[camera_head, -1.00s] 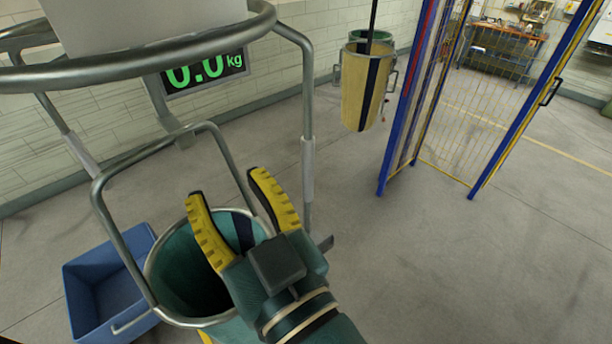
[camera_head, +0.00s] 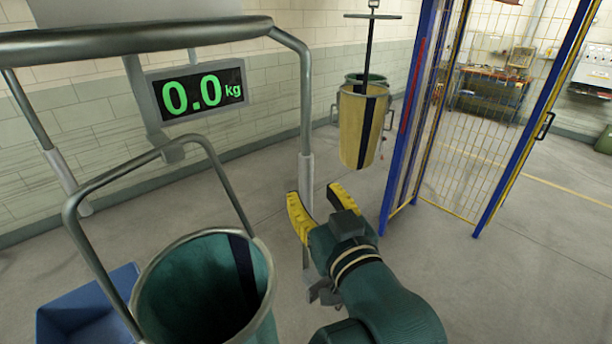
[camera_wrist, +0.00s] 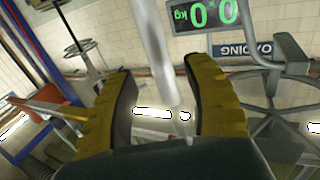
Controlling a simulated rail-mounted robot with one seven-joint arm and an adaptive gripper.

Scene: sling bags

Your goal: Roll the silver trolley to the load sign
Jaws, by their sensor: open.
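A silver tubular frame (camera_head: 304,90), which I take for the trolley, stands close in front with a curved top rail. Its right post shows in the wrist view (camera_wrist: 153,45) in line with the gap between my fingers. My gripper (camera_head: 318,200) has yellow, spread fingers and is empty, beside the lower part of this post; I cannot tell if it touches. The frame's wheels are not clearly visible. A sign (camera_wrist: 246,49), partly hidden and reading "OADING", is on the wall in the wrist view; I do not make it out in the head view.
A display (camera_head: 198,93) reads 0.0 kg. A yellow bag (camera_head: 352,125) hangs further back. A blue-posted mesh gate (camera_head: 405,140) stands right. The floor right of my arm is clear.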

